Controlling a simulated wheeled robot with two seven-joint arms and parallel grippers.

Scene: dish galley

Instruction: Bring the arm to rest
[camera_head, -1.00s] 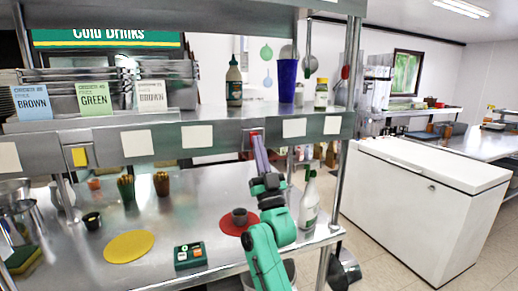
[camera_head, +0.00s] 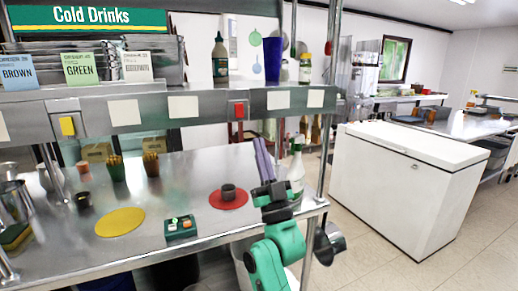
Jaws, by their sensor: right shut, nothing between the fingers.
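My right gripper (camera_head: 261,147) has purple fingers that point up, side by side and shut with nothing between them. It stands on my green arm over the right part of the steel counter (camera_head: 170,190). In the picture its tips are below and right of a red switch (camera_head: 238,110) on the shelf front. The fingers show apart from that switch. My left gripper is not in view.
A white spray bottle (camera_head: 297,172) stands just right of the fingers. A dark cup (camera_head: 228,192) sits on a red disc (camera_head: 238,204) to their left. A button box (camera_head: 180,227) and a yellow disc (camera_head: 119,222) lie further left. A white chest freezer (camera_head: 395,190) stands right.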

